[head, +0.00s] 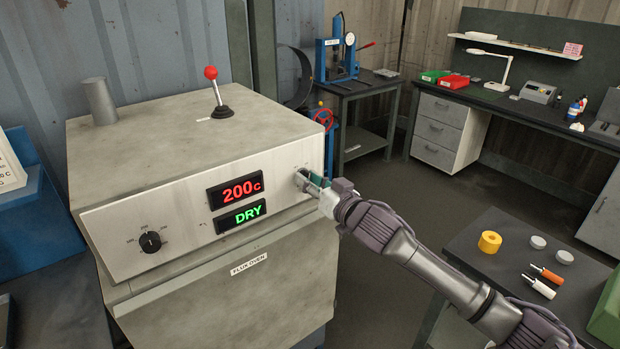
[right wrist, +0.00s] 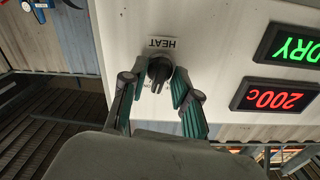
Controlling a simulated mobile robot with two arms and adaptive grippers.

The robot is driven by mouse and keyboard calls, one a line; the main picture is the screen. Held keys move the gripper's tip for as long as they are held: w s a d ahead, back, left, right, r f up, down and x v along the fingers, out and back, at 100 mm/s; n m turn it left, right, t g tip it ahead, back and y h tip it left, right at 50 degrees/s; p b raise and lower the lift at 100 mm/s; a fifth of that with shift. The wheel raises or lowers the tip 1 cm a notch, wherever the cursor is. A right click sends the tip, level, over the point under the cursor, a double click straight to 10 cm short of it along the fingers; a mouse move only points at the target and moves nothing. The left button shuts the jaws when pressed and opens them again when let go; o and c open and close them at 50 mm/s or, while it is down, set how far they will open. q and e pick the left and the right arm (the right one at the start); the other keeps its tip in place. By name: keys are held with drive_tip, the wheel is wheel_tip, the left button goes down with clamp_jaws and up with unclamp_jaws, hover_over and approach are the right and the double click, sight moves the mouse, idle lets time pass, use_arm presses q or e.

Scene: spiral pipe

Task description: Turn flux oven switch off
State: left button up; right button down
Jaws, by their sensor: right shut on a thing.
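The flux oven (head: 200,255) is a grey box with a pale metal panel. Its displays read a red 200c (head: 236,193) and a green DRY (head: 240,216). The heat switch is a small black rotary knob (right wrist: 158,70) under an inverted HEAT label in the right wrist view. In the head view it is at the panel's right end, mostly hidden by my gripper. My right gripper (head: 314,184) is shut on the knob, with one finger on each side of it. My left gripper is not in view.
A black dial (head: 150,242) sits at the panel's left, and a red-knobbed lever (head: 216,95) stands on the oven top. A dark table (head: 470,250) at the right holds a yellow roll (head: 489,242) and small tools. Floor shows behind my right arm.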

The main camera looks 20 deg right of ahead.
drive_tip(key=n+p, duration=0.1)
drive_tip(key=n, duration=0.3)
drive_tip(key=shift+r+n, duration=0.15)
drive_tip(key=shift+n, duration=0.15)
drive_tip(key=shift+n+p, duration=0.4)
drive_tip(key=shift+n, duration=1.4)
drive_tip(key=c, duration=1.2)
unclamp_jaws()
drive_tip(key=shift+s+d, duration=0.1)
drive_tip(key=shift+s, duration=0.2)
drive_tip(key=v, duration=1.1)
drive_tip(key=shift+s, duration=0.2)
